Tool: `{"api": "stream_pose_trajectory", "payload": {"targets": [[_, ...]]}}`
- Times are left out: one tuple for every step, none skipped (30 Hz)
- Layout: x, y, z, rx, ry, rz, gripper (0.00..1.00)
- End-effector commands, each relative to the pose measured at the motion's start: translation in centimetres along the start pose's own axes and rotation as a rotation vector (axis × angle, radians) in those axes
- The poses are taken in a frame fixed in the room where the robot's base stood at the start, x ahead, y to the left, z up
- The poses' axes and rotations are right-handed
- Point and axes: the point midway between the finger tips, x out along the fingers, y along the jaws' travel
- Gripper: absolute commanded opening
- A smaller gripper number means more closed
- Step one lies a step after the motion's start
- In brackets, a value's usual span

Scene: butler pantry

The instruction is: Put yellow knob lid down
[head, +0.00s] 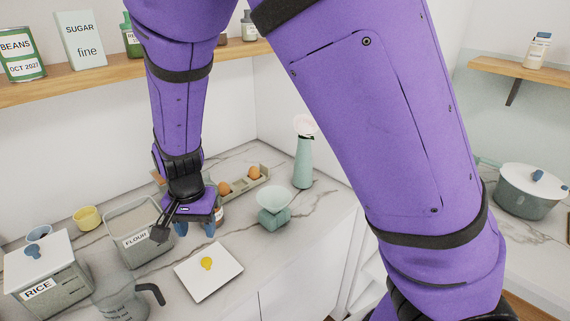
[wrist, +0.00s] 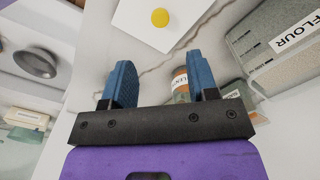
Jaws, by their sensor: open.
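The yellow knob lid (head: 227,258) is a flat white square with a yellow knob (head: 207,264). It lies on the counter, knob up, in front of the flour canister (head: 149,252), which stands open with no lid on it. In the wrist view the lid (wrist: 135,17) is at the top, beyond the fingertips. My gripper (head: 195,228) hangs above the counter, just behind the lid and right of the canister. Its blue fingers (wrist: 160,78) are apart, with nothing held. The lid is clear of the fingers.
A rice canister (head: 45,275) and a jug (head: 120,299) stand left. A green scale (head: 274,218), bottle (head: 303,160) and egg tray (head: 247,184) stand right and behind.

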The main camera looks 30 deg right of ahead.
Motion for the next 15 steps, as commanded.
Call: {"api": "stream_pose_trajectory", "payload": {"targets": [[-0.1, 0.1, 0.0, 0.000, -0.001, -0.002, 0.54], [-0.2, 0.1, -0.1, -0.001, -0.003, -0.005, 0.54], [-0.6, 0.3, -0.2, -0.003, -0.008, -0.011, 0.54], [-0.9, 0.6, -0.4, -0.006, -0.013, -0.017, 0.54], [-1.3, 0.8, -0.5, -0.010, -0.018, -0.024, 0.54], [-2.0, 1.3, -0.8, -0.017, -0.027, -0.038, 0.54], [-2.7, 1.8, -0.9, -0.025, -0.035, -0.049, 0.54], [-3.4, 2.3, -1.1, -0.032, -0.043, -0.062, 0.54], [-4.4, 3.0, -1.4, -0.046, -0.052, -0.080, 0.54], [-5.3, 3.7, -1.7, -0.057, -0.057, -0.095, 0.54], [-6.1, 4.3, -1.8, -0.068, -0.061, -0.111, 0.54], [-7.2, 5.2, -2.1, -0.085, -0.064, -0.130, 0.54], [-8.0, 5.8, -2.2, -0.098, -0.066, -0.144, 0.54], [-8.8, 6.5, -2.3, -0.111, -0.065, -0.159, 0.54], [-9.8, 7.5, -2.5, -0.129, -0.062, -0.177, 0.54]]}}
